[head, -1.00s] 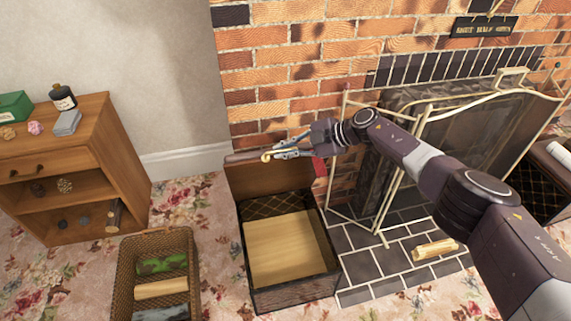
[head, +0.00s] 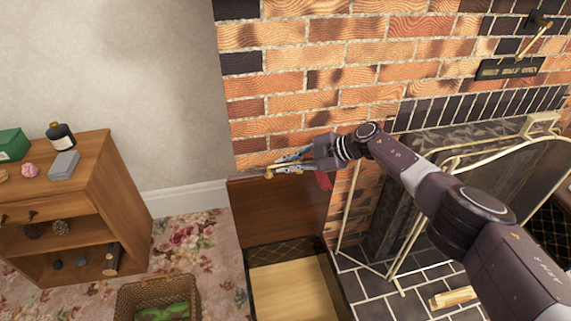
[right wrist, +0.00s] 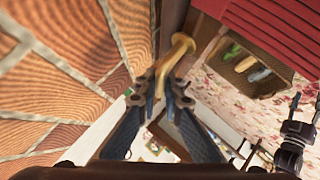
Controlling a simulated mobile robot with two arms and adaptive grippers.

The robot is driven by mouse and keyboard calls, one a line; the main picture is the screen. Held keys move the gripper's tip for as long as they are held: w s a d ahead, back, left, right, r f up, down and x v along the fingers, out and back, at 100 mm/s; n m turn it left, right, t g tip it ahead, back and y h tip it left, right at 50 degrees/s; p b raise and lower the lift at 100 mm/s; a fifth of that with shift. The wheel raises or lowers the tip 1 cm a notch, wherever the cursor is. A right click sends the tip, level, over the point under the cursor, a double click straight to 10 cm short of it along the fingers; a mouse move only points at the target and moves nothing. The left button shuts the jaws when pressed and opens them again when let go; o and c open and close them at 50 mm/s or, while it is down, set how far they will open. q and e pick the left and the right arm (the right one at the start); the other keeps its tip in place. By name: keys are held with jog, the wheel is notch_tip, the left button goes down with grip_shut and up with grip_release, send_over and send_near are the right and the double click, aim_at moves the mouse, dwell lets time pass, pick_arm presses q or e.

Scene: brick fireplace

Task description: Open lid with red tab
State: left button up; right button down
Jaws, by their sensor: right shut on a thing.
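The box (head: 342,290) stands on the floor by the hearth, with its lid (head: 278,215) raised upright at the back, close to the brick wall. A red tab (head: 323,180) hangs at the right of the lid's top edge; it looms large in the right wrist view (right wrist: 265,38). My right gripper (head: 282,169) is at the lid's top edge, shut on a brass handle (right wrist: 176,50) that shows between its fingers.
The brick wall (head: 300,110) is close behind the lid. A brass-framed fire screen (head: 395,255) stands just right of the box. A wicker basket (head: 128,300) is at the front left, and a wooden shelf unit (head: 125,200) stands further left.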

jog(key=c, duration=2.1)
grip_release()
jog(key=v, duration=1.2)
